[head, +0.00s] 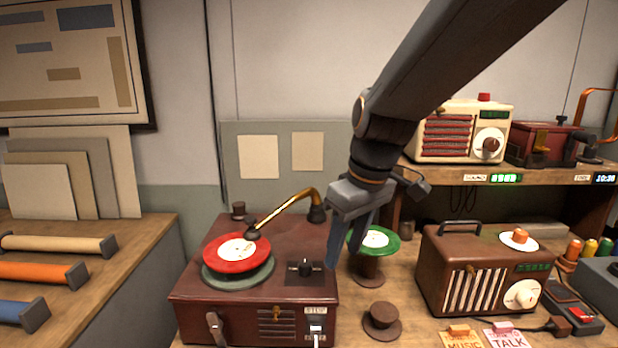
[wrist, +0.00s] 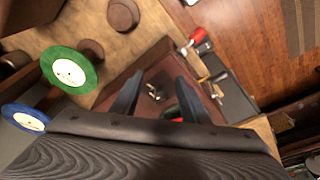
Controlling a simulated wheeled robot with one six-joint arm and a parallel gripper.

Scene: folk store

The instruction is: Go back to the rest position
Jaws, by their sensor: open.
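My gripper (head: 350,240) hangs at the end of my arm, in the air at the right side of the dark red record player (head: 190,292). Its fingers are apart with nothing between them; in the wrist view the open fingers (wrist: 157,68) point over the player's dark knob plate. A red record (head: 237,252) lies tilted on the turntable, and the brass tone arm (head: 285,212) reaches to its edge. In the wrist view the red record is mostly hidden behind my gripper.
A green record (head: 388,240) rests on a brown stand right behind my gripper; a blue record (wrist: 25,118) shows in the wrist view. A brown radio (head: 470,275) stands to the right, under a shelf with a cream radio (head: 465,130). An empty brown stand (head: 382,320) is nearer.

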